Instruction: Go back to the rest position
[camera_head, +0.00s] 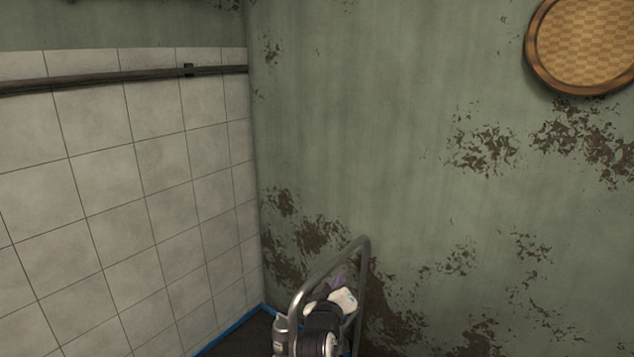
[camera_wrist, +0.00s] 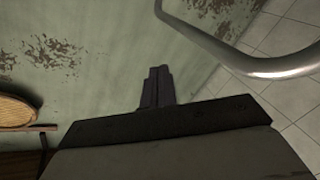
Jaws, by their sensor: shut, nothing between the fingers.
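My gripper (camera_wrist: 158,72) is seen in the wrist view, with its two dark fingers together and nothing between them. It points toward the peeling green wall (camera_wrist: 95,85).
A grey metal tube frame (camera_head: 362,265) rises around my arm in the head view; its bent bar (camera_wrist: 240,62) crosses the upper right of the wrist view. A tiled wall (camera_head: 120,180) stands at left. A round wicker piece (camera_head: 588,45) hangs at upper right.

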